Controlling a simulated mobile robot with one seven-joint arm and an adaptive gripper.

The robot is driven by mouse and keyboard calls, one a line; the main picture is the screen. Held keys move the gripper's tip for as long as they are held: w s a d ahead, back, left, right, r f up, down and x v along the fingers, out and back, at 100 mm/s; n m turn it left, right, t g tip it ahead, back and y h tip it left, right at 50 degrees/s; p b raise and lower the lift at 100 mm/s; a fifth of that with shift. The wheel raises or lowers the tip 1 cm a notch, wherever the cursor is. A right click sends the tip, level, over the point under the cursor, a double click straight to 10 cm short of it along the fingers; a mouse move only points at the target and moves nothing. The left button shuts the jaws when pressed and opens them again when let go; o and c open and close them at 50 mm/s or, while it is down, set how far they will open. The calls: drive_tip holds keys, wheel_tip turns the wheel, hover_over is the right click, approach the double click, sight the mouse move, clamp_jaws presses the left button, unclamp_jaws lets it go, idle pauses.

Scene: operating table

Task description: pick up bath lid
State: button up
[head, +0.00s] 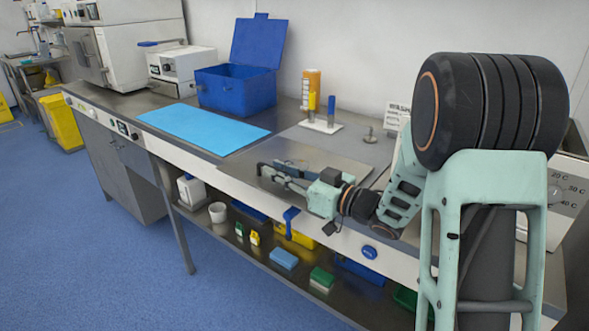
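My gripper (268,171) reaches in from the right and is low over the front part of the steel bench, its fingers pointing left. The fingers look apart, with nothing clearly between them. A flat, shiny steel plate (318,157) lies beneath and behind the fingers; I cannot tell whether it is the bath lid. A small metal knob or disc (370,135) stands on the grey surface farther back right; I cannot tell whether it belongs to a lid. A white unit with a temperature dial (566,195) is at the right, largely hidden by my arm.
A light-blue mat (204,128) lies left of my gripper. Behind it stands an open blue box (236,90). A white stand (319,126) holds yellow and blue tubes, with an orange-labelled bottle (311,84) behind. The lower shelf (262,247) holds several small items.

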clamp_jaws()
drive_tip(key=shift+r, duration=0.2)
idle(0.3)
drive_tip(key=shift+r+p, duration=0.6)
wheel_tip(320, 180, up, 2)
drive_tip(key=shift+r+p, duration=0.1)
drive_tip(key=shift+p, duration=0.75)
drive_tip(key=s+a+r+p, duration=0.4)
drive_tip(key=s+r, duration=0.5)
drive_tip(key=s, duration=0.4)
drive_tip(key=shift+s, duration=0.2)
